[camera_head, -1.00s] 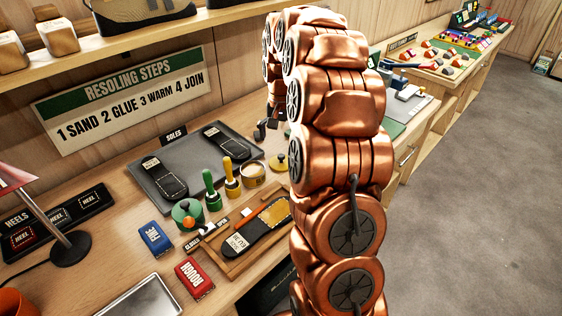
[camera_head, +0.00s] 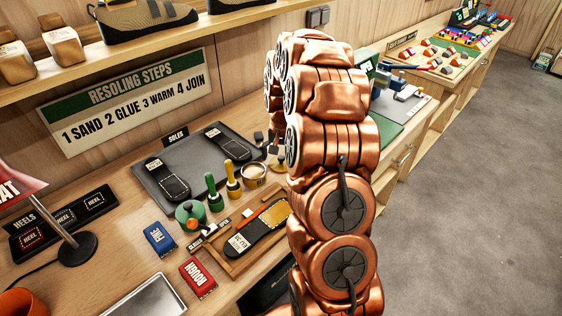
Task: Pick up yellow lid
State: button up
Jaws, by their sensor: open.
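The yellow lid (camera_head: 277,166) lies on the workbench, right of the open round tin (camera_head: 253,173). My copper arm and gripper hide part of it. My gripper (camera_head: 268,143) points down at or just above the lid, with dark fingers apart. It looks open and empty. Whether a finger touches the lid cannot be told.
A wooden tray (camera_head: 240,258) with a sole lies in front. A dark soles tray (camera_head: 195,160) is behind. A shelf (camera_head: 150,40) hangs above.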

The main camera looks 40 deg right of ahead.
jog(key=shift+c, duration=0.4)
jog(key=c, duration=1.2)
jog(key=shift+s+a, duration=0.1)
